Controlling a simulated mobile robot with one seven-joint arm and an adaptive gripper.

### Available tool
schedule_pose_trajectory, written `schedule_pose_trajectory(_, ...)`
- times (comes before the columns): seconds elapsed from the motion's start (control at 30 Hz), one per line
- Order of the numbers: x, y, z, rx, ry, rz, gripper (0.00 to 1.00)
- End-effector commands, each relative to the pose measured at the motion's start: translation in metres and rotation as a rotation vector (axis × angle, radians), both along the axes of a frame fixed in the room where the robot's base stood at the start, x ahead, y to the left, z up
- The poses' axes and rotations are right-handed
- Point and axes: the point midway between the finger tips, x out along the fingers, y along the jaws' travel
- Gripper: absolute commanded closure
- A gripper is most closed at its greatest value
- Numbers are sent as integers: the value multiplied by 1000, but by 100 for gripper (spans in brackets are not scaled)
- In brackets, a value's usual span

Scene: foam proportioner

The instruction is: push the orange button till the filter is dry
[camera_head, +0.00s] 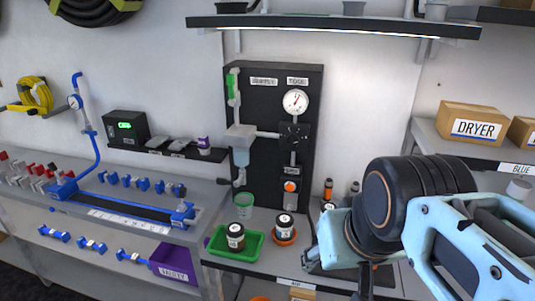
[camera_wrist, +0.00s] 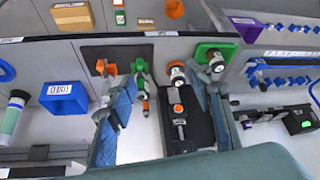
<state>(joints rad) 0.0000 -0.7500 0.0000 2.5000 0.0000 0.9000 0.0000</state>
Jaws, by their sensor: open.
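The orange button (camera_head: 290,186) sits low on the black upright panel (camera_head: 268,118), below a dial gauge (camera_head: 296,102). It also shows in the wrist view (camera_wrist: 178,108), between my fingers in the picture. A translucent pale-blue bowl (camera_head: 241,157), seemingly the filter, hangs on the panel's left side under grey piping. Whether it holds water I cannot tell. My gripper (camera_wrist: 163,105) is open and empty, its two blue fingers spread. In the head view my arm stands right of the panel, with the gripper apart from the button.
A green tray (camera_head: 222,253) with a dark jar (camera_head: 235,236) stands before the panel. Another jar (camera_head: 285,226) sits on an orange dish beside it. A green cup (camera_head: 244,205) stands behind. A shelf (camera_head: 340,26) overhangs the panel. A DRYER box (camera_head: 472,123) is at right.

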Motion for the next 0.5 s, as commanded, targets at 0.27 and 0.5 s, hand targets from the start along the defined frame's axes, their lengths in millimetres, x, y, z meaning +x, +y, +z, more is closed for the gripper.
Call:
schedule_pose_trajectory(0.27,0,0,0,0,0,0,72)
schedule_pose_trajectory(0.5,0,0,0,0,0,0,98)
